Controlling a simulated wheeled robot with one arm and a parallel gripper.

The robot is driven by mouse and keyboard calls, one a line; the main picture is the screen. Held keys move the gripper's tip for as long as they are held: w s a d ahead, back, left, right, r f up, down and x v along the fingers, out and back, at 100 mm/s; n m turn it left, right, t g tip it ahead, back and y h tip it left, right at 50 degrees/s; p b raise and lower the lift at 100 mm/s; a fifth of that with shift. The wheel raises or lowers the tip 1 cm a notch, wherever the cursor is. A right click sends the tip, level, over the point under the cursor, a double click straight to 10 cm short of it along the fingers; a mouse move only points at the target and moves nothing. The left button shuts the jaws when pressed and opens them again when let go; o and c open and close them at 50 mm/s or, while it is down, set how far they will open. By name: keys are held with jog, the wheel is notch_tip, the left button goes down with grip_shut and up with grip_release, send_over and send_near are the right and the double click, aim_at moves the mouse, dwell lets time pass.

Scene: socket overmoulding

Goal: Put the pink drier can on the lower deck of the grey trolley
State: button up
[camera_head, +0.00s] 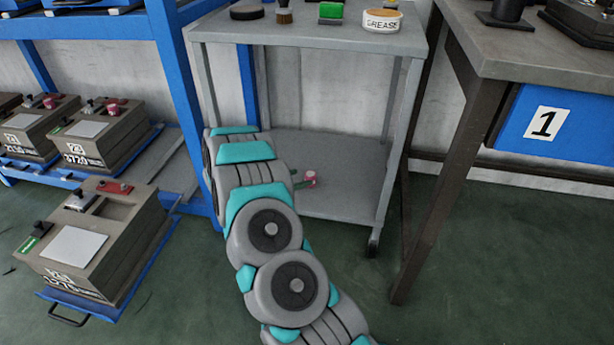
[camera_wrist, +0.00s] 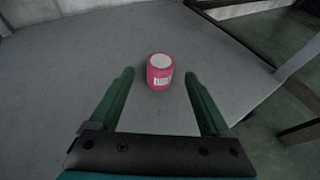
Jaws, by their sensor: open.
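The pink drier can (camera_wrist: 160,72) stands upright on the lower deck (camera_wrist: 60,90) of the grey trolley, with a pale top and a white label. In the head view my arm hides most of the gripper (camera_head: 303,180) and the deck's left part.
The trolley's upper deck (camera_head: 300,33) holds a GREASE tin (camera_head: 382,20), a green block (camera_head: 330,12), a brush (camera_head: 284,14) and a dark round thing (camera_head: 247,10). A blue rack with moulds (camera_head: 85,235) stands left, a bench (camera_head: 530,50) right. The lower deck's right side is clear.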

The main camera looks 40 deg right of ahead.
jog(key=v, duration=0.6)
jog(key=s+a+r+m+g+y, duration=0.25)
jog(key=s+a+r+m, duration=0.25)
jog(key=s+r, duration=0.45)
jog(key=s+a+r+m+g+y, duration=0.3)
jog(key=s+r+m, duration=0.35)
jog(key=s, duration=0.55)
jog(key=s+a+r+m+t+y, duration=0.1)
jog(key=s+a+m+y, duration=0.3)
jog(key=s+a, duration=0.5)
jog(key=s+a+r+m+t+y, duration=0.1)
jog(key=s+a+r+m+y, duration=0.3)
jog(key=s+a, duration=0.6)
jog(key=shift+s+a+r, duration=0.3)
jog(key=shift+s+a, duration=0.05)
jog(key=shift+s, duration=0.6)
